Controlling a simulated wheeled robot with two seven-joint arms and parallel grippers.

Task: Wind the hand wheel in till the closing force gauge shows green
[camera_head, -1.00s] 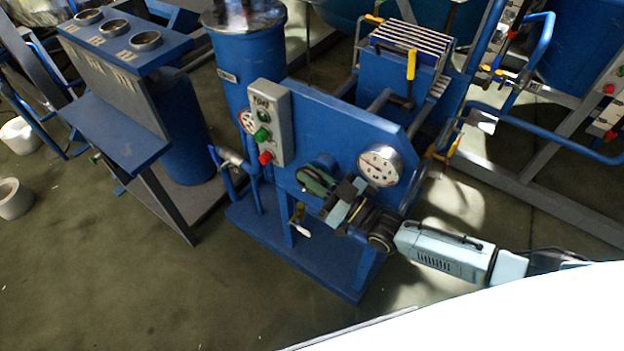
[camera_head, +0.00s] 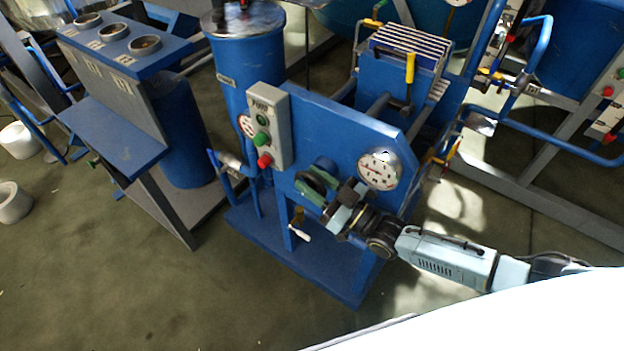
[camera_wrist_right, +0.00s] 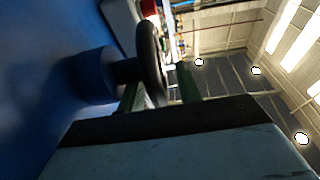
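The blue press frame carries the hand wheel (camera_head: 322,174), a small dark wheel on a blue hub. It shows large in the right wrist view (camera_wrist_right: 151,62). My right gripper (camera_head: 315,188) is at the wheel. Its green fingers stand apart on either side of the rim in the wrist view (camera_wrist_right: 160,90), with a gap beside the right finger, so it looks open around the rim. The closing force gauge (camera_head: 379,169) is a round white dial right of the wheel. Its needle reading and any green zone are too small to tell. My left gripper is not in view.
A grey button box (camera_head: 269,125) with green and red buttons is left of the wheel. A small crank with a white handle (camera_head: 300,233) hangs below. A blue stand with several cups (camera_head: 125,55) is at the left. The floor in front is clear.

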